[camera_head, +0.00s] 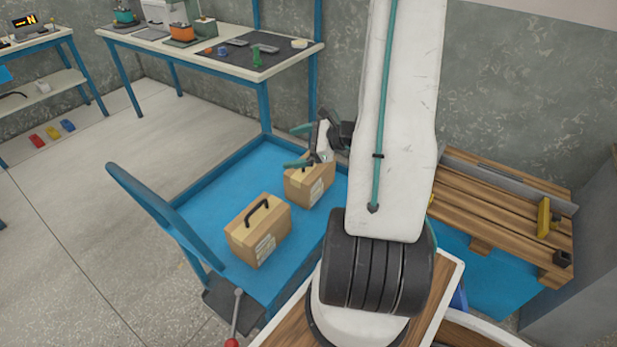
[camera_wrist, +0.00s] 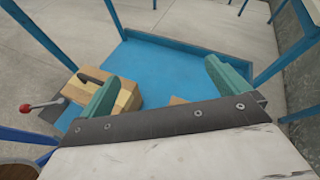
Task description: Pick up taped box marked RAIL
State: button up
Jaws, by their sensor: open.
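Two brown cardboard boxes stand on the blue cart bed. The near box (camera_head: 258,230) has a black handle on top and a pale label; it also shows in the wrist view (camera_wrist: 127,97), partly behind my left finger. The far box (camera_head: 308,183) has a pale label, and its top is partly hidden by my gripper. Only a small edge of a box (camera_wrist: 178,100) shows between my fingers in the wrist view. I cannot read which box says RAIL. My gripper (camera_head: 298,146) is open, its green fingers apart and empty, over the far box.
The cart bed (camera_head: 215,195) has a raised rim and a blue push bar (camera_head: 150,205) at the left. A red-knobbed lever (camera_head: 235,318) stands at its near end. A workbench (camera_head: 215,60) stands behind. A wooden pallet (camera_head: 490,205) is at the right.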

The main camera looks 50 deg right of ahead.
aim_at(310, 173)
jog(key=s+d+f+m+t+h, duration=0.1)
jog(key=s+d+f+m+h, duration=0.4)
jog(key=d+f+m, duration=0.3)
jog(key=shift+n, duration=0.4)
jog(key=x, duration=0.2)
jog(key=d+x, duration=0.1)
jog(key=x, duration=0.4)
jog(key=shift+w+d+f, duration=0.2)
jog(key=shift+w+f, duration=0.05)
jog(key=shift+f, duration=0.1)
jog(key=shift+r, duration=0.1)
jog(key=c, duration=1.9)
jog(key=shift+c, duration=0.2)
